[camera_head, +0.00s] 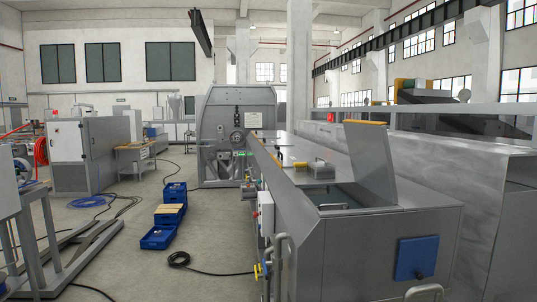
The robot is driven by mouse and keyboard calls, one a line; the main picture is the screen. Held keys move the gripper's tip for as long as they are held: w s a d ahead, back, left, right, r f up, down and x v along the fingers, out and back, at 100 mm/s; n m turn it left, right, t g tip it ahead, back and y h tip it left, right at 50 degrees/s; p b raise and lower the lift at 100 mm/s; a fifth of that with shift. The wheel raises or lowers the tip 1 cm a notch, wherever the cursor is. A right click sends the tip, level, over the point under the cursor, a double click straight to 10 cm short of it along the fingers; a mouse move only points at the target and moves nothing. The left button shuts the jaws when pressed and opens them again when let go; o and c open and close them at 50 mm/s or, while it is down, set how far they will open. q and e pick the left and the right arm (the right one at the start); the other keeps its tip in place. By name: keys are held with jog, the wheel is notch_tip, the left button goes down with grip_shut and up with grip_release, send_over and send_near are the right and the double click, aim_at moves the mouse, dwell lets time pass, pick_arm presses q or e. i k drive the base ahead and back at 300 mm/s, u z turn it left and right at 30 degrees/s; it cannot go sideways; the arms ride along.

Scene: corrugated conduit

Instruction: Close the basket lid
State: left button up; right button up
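A grey metal lid (371,165) stands raised and tilted on the long metal basin (350,244) at the right. Its upper edge has a yellow-orange strip. Below and left of the lid, an opening (343,194) shows in the basin's top, with a handle-like bar at its near side. Flat cover panels (325,146) lie closed along the basin behind the raised lid. Neither of my grippers is in view, and nothing touches the visible part of the lid.
Grey pipes and a yellow valve handle (258,270) stand at the basin's near left side. Blue crates (158,237) and a coiled black cable (179,259) lie on the floor left of it. A metal stand (45,235) is at the left.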

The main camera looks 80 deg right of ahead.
aim_at(368, 142)
jog(key=u, duration=1.1)
jog(key=k, duration=2.8)
jog(key=z, duration=2.85)
